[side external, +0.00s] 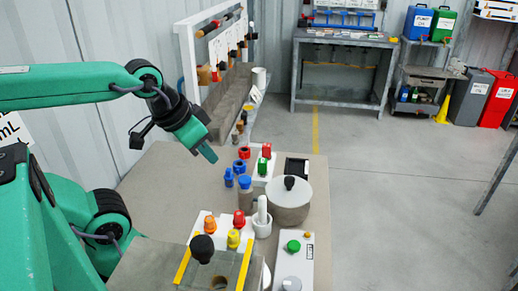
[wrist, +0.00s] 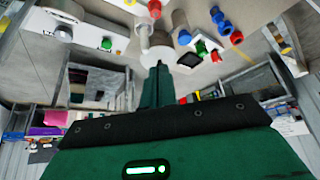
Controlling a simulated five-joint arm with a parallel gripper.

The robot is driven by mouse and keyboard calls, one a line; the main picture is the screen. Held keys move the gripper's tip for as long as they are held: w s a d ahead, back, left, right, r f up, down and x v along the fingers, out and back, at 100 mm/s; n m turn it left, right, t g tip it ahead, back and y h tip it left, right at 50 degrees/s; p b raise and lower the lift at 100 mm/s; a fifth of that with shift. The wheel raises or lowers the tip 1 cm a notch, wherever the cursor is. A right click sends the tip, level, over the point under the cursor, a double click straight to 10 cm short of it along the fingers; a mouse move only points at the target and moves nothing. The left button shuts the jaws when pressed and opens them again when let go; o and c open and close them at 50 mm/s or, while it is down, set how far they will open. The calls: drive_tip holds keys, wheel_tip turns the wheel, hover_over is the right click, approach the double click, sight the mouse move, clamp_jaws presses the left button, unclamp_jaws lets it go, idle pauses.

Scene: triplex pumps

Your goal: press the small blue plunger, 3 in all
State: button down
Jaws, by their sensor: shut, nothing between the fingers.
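Several small blue parts stand on the table in the side view: a slim blue piece (side external: 228,177), a blue ring-like piece (side external: 239,166), and a blue cap (side external: 245,182) on a brownish jar. I cannot tell for sure which is the small blue plunger. Blue pieces also show at the top of the wrist view (wrist: 217,15). My gripper (side external: 209,155) is shut and empty, tilted downward above the table, up and to the left of the blue parts and apart from them. In the wrist view its closed fingers (wrist: 158,68) point toward the table items.
A white block carries a red and a green piece (side external: 263,167). Orange (side external: 210,223), red (side external: 239,218) and yellow (side external: 233,238) pieces sit in front. The table's left part (side external: 160,190) is clear.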

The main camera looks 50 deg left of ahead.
drive_tip(key=shift+w, duration=0.1)
drive_tip(key=m+g, duration=0.6)
drive_tip(key=m, duration=0.3)
hover_over(246, 180)
drive_tip(key=shift+w+d+f, duration=0.1)
drive_tip(key=shift+w+d, duration=0.05)
idle(0.6)
drive_tip(key=f, duration=1.4)
drive_tip(key=shift+a, duration=0.2)
